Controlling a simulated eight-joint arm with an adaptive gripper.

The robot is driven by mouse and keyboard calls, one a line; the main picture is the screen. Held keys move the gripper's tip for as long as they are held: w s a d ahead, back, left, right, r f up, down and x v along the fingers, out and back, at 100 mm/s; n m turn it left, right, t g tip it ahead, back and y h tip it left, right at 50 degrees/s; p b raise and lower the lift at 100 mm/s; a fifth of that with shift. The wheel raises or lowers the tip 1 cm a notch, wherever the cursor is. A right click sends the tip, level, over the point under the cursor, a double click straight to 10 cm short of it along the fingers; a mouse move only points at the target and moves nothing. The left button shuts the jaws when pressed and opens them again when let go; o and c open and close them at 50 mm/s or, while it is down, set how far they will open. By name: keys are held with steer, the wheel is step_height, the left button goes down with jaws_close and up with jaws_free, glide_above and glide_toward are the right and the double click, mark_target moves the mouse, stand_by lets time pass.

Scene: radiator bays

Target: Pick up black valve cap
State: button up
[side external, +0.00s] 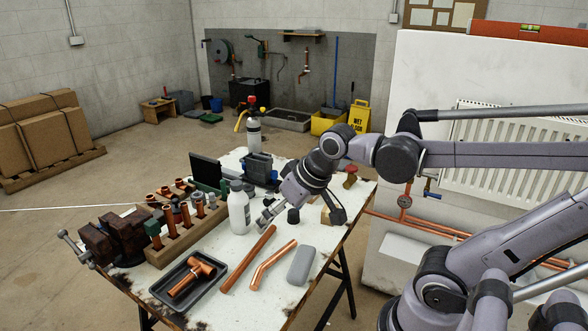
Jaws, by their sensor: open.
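A small black cap (293,216), which looks like the valve cap, stands on the white worktop (225,262) near its middle. My gripper (301,217) is open and points down over the worktop. One finger shows left of the cap and a dark finger shows right of it, so in this view the cap appears between them. I cannot tell the exact height of the fingertips or whether they touch the cap. Nothing is held.
A white bottle (239,208) stands close left of my gripper. A wooden rack (160,255) with copper fittings, a black tray (165,290), copper pipes (272,264) and a grey rounded object (301,266) lie nearby. A wooden block (327,216) is by the right finger.

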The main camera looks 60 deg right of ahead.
steer(key=shift+s+a+f+n+t, duration=0.4)
steer(key=shift+s+a+f+n, duration=0.65)
steer(key=shift+f, duration=0.15)
steer(key=c, duration=0.7)
steer(key=shift+c, duration=0.2)
steer(key=n+g+h, duration=0.4)
steer(key=n+g, duration=0.2)
steer(key=n, duration=1.4)
glide_above(293, 211)
steer(key=a, duration=0.4)
step_height(293, 211, down, 8)
steer(key=r, duration=0.1)
steer(key=shift+s+x, duration=0.2)
steer(key=shift+x, duration=1.65)
steer(key=shift+s+x, duration=0.15)
steer(key=shift+x, duration=1.65)
steer(key=shift+s+x, duration=0.2)
steer(key=shift+x, duration=1.65)
